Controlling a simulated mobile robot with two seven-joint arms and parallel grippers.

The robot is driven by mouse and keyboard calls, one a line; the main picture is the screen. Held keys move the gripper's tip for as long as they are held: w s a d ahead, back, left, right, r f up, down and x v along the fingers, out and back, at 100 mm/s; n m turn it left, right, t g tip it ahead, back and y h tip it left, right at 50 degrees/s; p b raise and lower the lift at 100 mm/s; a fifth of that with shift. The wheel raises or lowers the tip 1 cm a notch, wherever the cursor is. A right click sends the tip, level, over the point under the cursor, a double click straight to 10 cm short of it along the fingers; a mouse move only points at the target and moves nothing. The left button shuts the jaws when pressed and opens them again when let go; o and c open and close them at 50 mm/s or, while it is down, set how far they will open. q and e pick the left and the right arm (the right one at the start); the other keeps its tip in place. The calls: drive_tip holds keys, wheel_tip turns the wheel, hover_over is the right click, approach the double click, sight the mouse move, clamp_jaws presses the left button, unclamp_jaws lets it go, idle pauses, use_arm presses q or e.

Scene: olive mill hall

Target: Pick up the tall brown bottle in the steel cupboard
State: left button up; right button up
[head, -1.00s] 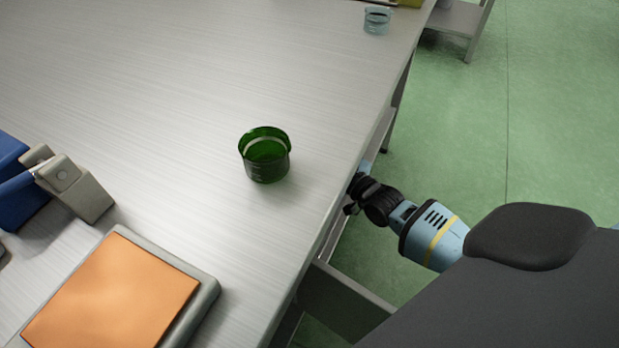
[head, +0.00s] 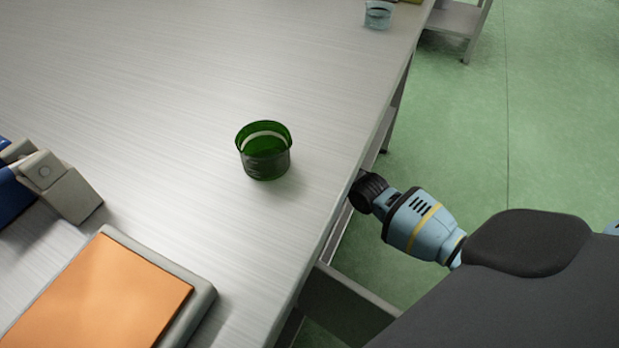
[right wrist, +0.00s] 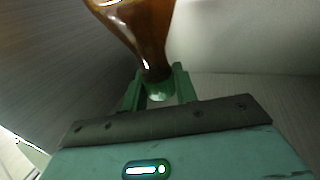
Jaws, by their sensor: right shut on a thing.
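The brown bottle (right wrist: 142,28) shows in the right wrist view as glossy amber glass, wide at the top of the picture and narrowing towards my gripper. My right gripper (right wrist: 158,76) has its green fingers on both sides of the bottle's narrow end, where a green band or cap shows, and is shut on it. The rest of the bottle runs out of the picture. In the head view my right arm reaches under the table edge, so the gripper and bottle are hidden there. My left gripper is not in view.
A steel table (head: 150,110) fills the left. On it stand a green glass beaker (head: 264,152), an orange-topped device (head: 105,295), a blue and grey device (head: 60,185) and a clear beaker (head: 378,15). Green floor (head: 555,110) lies open at the right.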

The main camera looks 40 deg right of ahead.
clamp_jaws()
idle(0.8)
drive_tip(key=shift+r, duration=0.15)
drive_tip(key=shift+r, duration=0.15)
